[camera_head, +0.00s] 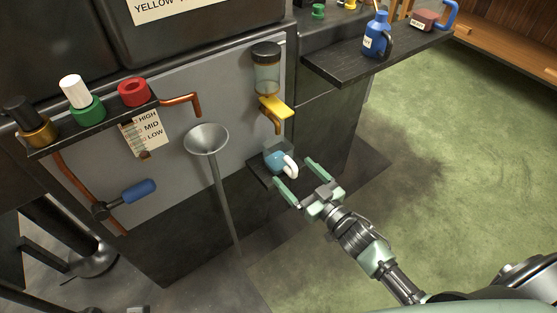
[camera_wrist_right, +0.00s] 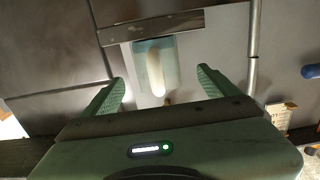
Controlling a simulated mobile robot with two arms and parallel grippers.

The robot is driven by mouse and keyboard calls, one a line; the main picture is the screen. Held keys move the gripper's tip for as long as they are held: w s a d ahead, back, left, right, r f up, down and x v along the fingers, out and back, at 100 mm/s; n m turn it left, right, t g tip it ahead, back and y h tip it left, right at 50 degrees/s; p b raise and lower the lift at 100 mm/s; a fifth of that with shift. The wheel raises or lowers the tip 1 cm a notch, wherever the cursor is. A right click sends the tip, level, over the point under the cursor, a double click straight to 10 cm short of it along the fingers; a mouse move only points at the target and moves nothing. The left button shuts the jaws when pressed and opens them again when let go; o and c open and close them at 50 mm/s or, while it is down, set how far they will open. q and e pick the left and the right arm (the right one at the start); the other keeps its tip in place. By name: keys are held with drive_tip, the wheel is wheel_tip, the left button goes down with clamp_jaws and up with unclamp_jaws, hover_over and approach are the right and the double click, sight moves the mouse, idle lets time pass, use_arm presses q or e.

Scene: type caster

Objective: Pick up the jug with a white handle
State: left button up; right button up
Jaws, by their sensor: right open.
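The jug (camera_head: 272,160) has a blue body and a white handle (camera_head: 291,169). It stands on a small dark ledge at the front of the grey machine. My right gripper (camera_head: 292,172) is open, with its green fingers reaching toward the jug from the handle side. In the right wrist view the jug (camera_wrist_right: 170,62) shows ahead with its white handle between the open fingers (camera_wrist_right: 160,79). The fingers are not closed on it; I cannot tell how deep the handle sits between them. My left gripper is not in view.
A yellow lever (camera_head: 274,105) sits under a clear-sided canister (camera_head: 267,75) above the jug. A metal funnel (camera_head: 206,140) stands to its left. Green floor at right is clear.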

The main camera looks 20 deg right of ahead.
sight(285, 162)
drive_tip(key=x, duration=0.2)
drive_tip(key=shift+w+a+r, duration=0.1)
drive_tip(key=shift+w, duration=0.3)
drive_tip(key=b+x, duration=0.1)
drive_tip(key=x, duration=0.3)
drive_tip(key=shift+w+b, duration=0.3)
drive_tip(key=shift+w, duration=0.05)
drive_tip(key=c, duration=1.8)
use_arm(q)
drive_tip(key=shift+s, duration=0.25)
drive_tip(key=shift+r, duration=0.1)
